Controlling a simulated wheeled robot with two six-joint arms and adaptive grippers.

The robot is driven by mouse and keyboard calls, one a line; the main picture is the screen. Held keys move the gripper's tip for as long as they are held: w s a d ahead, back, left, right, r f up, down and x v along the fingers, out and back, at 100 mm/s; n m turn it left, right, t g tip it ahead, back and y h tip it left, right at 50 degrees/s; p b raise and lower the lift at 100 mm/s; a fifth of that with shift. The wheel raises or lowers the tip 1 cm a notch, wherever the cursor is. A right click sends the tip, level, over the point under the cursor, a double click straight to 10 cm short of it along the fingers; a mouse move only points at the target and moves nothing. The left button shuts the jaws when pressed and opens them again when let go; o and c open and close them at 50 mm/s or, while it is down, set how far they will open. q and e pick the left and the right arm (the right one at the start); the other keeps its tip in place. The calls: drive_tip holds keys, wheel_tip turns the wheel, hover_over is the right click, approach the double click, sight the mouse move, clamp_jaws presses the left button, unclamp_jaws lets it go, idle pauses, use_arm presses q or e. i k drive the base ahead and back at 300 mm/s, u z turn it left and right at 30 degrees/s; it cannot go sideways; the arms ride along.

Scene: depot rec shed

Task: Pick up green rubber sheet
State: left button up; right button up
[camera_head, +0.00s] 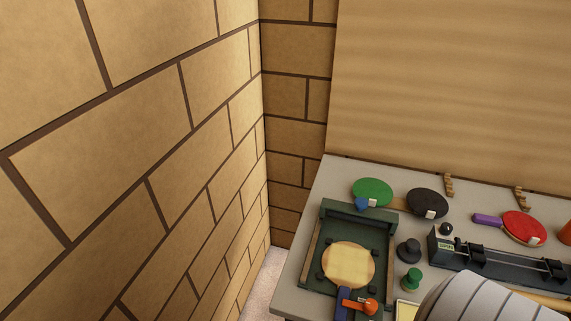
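A round green piece (373,190) lies at the back left of the grey table, behind a dark green press. It has a white tag and a short blue part at its front edge. I cannot tell whether it is a loose rubber sheet or the face of a paddle. No other flat green round piece shows. Neither of my grippers is in view. A pale grey ribbed rounded shape at the bottom right looks like part of my own arm and hides the table's front there.
The grey table (297,277) stands beside brick walls at left. The dark green press (323,282) holds a bare wooden paddle (348,264) and has an orange lever (358,304). A black paddle (427,202), red paddle (523,226), knobs and a long dark rail fixture (500,264) crowd the right.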

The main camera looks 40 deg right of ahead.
sight(377, 194)
drive_tip(key=u, duration=0.7)
drive_tip(key=k, duration=0.8)
drive_tip(key=z, duration=0.95)
